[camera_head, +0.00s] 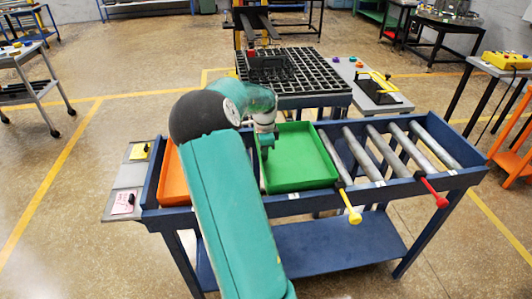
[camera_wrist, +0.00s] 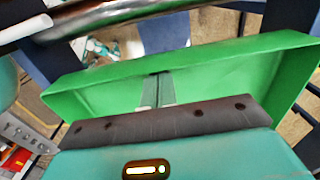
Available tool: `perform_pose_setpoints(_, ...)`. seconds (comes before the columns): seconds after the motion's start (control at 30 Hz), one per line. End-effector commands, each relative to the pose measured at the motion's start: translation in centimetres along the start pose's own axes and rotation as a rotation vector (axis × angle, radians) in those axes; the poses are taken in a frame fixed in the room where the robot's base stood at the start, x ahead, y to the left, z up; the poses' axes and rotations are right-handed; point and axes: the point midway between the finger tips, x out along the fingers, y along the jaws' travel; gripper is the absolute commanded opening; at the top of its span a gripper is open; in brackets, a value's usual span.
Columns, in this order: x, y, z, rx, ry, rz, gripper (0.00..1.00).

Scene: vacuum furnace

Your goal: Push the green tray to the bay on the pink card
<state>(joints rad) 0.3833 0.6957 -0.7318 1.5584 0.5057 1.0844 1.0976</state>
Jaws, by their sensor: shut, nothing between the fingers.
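The green tray (camera_head: 300,160) sits on the blue roller table, left of the bare rollers. It also fills much of the wrist view (camera_wrist: 235,67). My gripper (camera_head: 265,152) is at the tray's left side; in the wrist view its fingertips (camera_wrist: 157,76) are together and empty in front of a green wall. I cannot tell whether they touch it. The pinkish card (camera_head: 123,202), with small unreadable writing, lies on a grey side plate at the table's left end. An orange tray (camera_head: 173,176) is at the left end of the table, partly hidden by my arm.
Bare rollers (camera_head: 359,154) lie right of the green tray. A yellow-knobbed lever (camera_head: 354,216) and a red-knobbed lever (camera_head: 440,201) stick out at the front. A black grid rack (camera_head: 305,75) stands behind, beside a grey side table (camera_head: 385,103). Floor in front looks clear.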

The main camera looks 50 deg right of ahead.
Motion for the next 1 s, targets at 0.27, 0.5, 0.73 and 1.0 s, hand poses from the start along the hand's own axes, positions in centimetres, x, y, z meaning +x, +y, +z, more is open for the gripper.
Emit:
perform_pose_setpoints(0.27,0.0,0.0,3.5,-0.005,-0.002,-0.001,0.0)
perform_pose_setpoints(0.5,0.0,0.0,4.0,0.0,0.0,-0.001,0.0)
perform_pose_setpoints(0.73,0.0,0.1,3.7,0.0,0.0,0.0,0.0)
perform_pose_setpoints(1.0,-0.4,0.6,1.0,-0.007,-0.001,-0.003,0.0)
